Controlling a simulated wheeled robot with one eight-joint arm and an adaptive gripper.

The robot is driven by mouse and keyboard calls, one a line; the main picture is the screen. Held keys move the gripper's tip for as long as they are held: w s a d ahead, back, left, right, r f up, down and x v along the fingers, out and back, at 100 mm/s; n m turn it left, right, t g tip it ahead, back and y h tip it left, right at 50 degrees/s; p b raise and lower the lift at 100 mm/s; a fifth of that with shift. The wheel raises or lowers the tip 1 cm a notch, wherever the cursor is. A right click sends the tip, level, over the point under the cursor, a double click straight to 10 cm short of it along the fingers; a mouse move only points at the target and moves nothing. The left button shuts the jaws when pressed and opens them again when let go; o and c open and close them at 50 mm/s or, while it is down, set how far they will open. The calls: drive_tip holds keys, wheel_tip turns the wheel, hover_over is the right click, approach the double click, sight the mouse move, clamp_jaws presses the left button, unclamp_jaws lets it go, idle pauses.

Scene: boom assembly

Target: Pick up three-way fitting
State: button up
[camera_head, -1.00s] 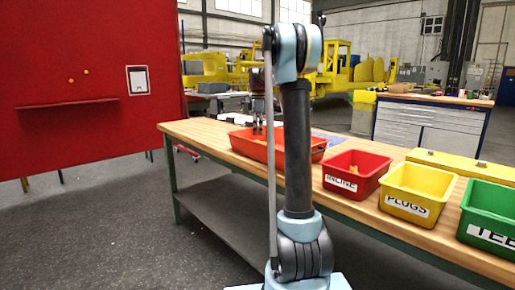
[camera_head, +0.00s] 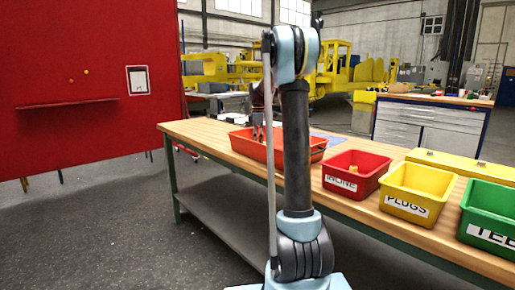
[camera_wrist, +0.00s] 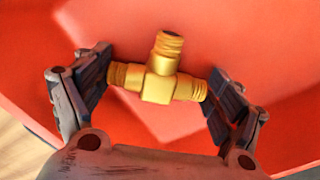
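The three-way fitting (camera_wrist: 160,80) is a brass-coloured tee with threaded ends. In the wrist view it lies between my gripper's fingers (camera_wrist: 160,92), with one branch pointing away towards the top. Its two opposite ends come very close to the finger pads; I cannot tell whether they touch. The fingers are spread wide. The red-orange tray (camera_wrist: 250,35) is behind it. In the head view my gripper (camera_head: 258,132) is low over the left part of that tray (camera_head: 241,145), partly behind my arm, and the fitting cannot be made out there.
On the wooden workbench (camera_head: 205,128) stand a red INLINE bin (camera_head: 342,184) with a small yellow piece inside, a yellow PLUGS bin (camera_head: 405,203) and a green bin (camera_head: 485,233). A yellow case (camera_head: 460,167) lies behind them. A red panel (camera_head: 75,130) stands at left.

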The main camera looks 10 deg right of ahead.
drive_tip(key=c, duration=0.3)
drive_tip(key=shift+c, duration=0.2)
